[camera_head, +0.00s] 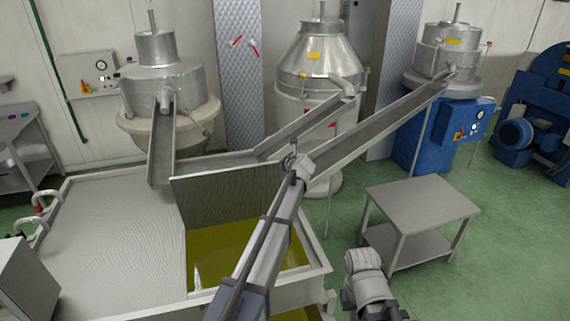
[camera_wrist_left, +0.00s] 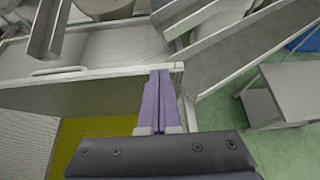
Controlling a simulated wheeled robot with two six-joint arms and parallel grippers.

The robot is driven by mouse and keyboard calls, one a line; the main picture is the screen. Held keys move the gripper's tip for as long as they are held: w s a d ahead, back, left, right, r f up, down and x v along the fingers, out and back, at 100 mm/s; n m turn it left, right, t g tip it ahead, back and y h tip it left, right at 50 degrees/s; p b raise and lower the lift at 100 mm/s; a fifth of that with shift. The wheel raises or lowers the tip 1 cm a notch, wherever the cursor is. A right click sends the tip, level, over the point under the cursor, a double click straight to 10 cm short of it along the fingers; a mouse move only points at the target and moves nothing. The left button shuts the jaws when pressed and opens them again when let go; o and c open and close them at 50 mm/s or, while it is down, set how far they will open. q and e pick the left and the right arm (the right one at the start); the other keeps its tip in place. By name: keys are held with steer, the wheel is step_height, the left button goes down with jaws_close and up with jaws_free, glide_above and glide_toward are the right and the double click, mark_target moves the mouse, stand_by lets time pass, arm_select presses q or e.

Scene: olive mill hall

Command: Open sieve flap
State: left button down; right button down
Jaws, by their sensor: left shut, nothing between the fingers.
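The sieve flap, a grey ridged panel (camera_head: 228,197), stands raised, close to upright, over the basin with yellow-green oil (camera_head: 215,250). Beside it on the left lies a flat ridged cover (camera_head: 110,235). In the left wrist view the flap's panel (camera_wrist_left: 75,98) runs along the left, with a light top edge ending in a corner. My left gripper (camera_wrist_left: 161,72) is shut and empty, its purple fingers at the panel's right end near that corner. I cannot tell whether they touch it. In the head view my left arm hides part of the basin.
Metal chutes (camera_head: 350,130) slope from the machines behind toward the basin. A low metal table (camera_head: 420,205) stands on the green floor at the right. A blue machine base (camera_head: 430,140) stands behind it. A grey box (camera_head: 22,280) is at the lower left.

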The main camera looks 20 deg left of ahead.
arm_select(q)
steer(key=s+d+r+p, duration=0.1)
steer(key=s+d, duration=0.7)
steer(key=s, duration=0.5)
steer(key=s+d+f+n+g+h+b, duration=0.1)
steer(key=s+d+f+n+g+b, duration=0.2)
steer(key=s+f+n+b, duration=0.5)
steer(key=s+d+f+n+g+h+b, duration=0.2)
steer(key=s+d+f+n+g+b, duration=0.2)
steer(key=s+f+n+b, duration=0.4)
steer(key=s+d+f+n+g+h+b, duration=0.2)
steer(key=s+f+n+b, duration=0.6)
steer(key=s+f, duration=1.1)
steer(key=s+d+n+g, duration=0.1)
steer(key=d+n, duration=0.1)
steer(key=shift+d+g, duration=0.3)
steer(key=shift+d, duration=0.05)
steer(key=shift+a+f, duration=0.1)
